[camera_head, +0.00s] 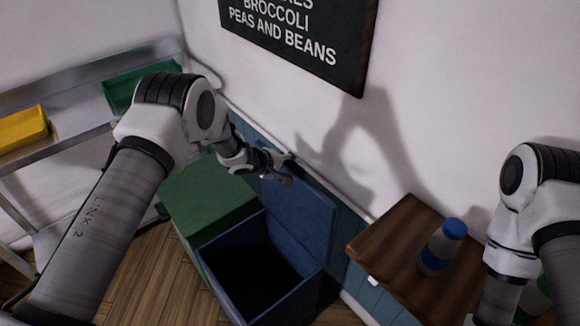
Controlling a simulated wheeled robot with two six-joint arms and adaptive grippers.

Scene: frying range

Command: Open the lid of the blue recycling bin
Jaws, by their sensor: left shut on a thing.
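The blue recycling bin (255,285) stands on the floor in the middle of the camera_head view, its dark inside showing. Its blue lid (298,215) is raised and stands steeply at the back, near the wall. My left gripper (282,168) is at the lid's upper edge, shut on it; its fingertips are small and partly hidden. My right arm shows at the right edge, and its gripper is out of view.
A green bin (205,200) with its top closed stands left of the blue bin. A wooden table (392,240) with a blue-capped bottle (441,248) is at right. A metal rack (80,130) holds a yellow tray (22,128) and a green tray (118,92).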

